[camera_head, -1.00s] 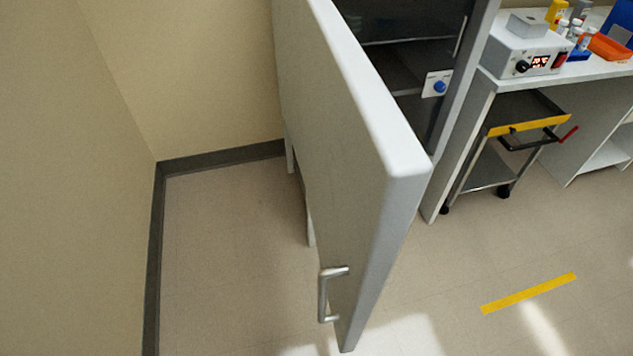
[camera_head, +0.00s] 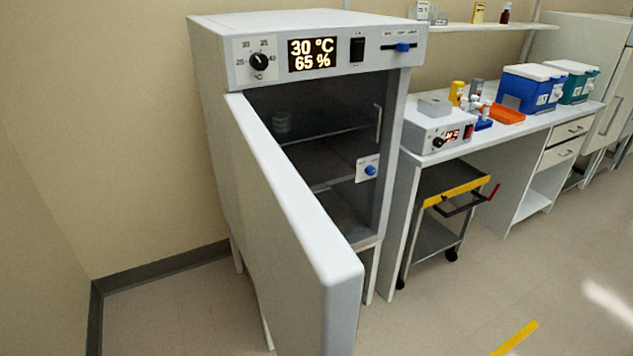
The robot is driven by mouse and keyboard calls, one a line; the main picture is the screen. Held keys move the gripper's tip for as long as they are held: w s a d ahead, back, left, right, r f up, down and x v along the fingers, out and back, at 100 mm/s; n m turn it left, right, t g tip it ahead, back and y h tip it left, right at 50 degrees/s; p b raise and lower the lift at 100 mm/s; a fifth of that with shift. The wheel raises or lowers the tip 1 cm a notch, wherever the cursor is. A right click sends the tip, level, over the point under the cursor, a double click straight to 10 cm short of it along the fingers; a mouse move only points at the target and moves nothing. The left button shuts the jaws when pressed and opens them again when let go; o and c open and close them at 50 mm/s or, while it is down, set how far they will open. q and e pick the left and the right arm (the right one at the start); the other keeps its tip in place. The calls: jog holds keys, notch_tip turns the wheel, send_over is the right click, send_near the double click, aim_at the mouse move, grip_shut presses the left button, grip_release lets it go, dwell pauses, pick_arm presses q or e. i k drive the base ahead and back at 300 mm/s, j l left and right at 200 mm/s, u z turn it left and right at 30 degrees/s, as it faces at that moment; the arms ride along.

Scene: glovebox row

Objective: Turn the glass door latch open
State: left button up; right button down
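A white incubator cabinet (camera_head: 215,80) stands against the wall, its outer door (camera_head: 290,215) swung open toward me. Behind it is a dark glass inner door (camera_head: 325,125), which looks shut. The glass door has a vertical metal handle (camera_head: 378,123) near its right edge. A white latch plate with a blue knob (camera_head: 370,170) sits below the handle, at the right side of the glass. The open outer door hides the lower left of the glass. Neither of my grippers is in view.
The outer door juts out into the floor space. A cart with a yellow edge (camera_head: 455,191) stands under the bench (camera_head: 540,122) at right. The bench holds a white device (camera_head: 425,132), an orange tray (camera_head: 503,114) and blue and green boxes. Floor at right is clear.

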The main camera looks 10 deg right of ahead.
aim_at(370, 170)
jog(key=l, duration=0.4)
jog(key=k+l, duration=0.1)
jog(key=l, duration=0.3)
jog(key=i+l, duration=0.1)
jog(key=l, duration=0.35)
jog(key=i+l+u, duration=0.15)
jog(key=l, duration=0.8)
jog(key=i+u, duration=0.05)
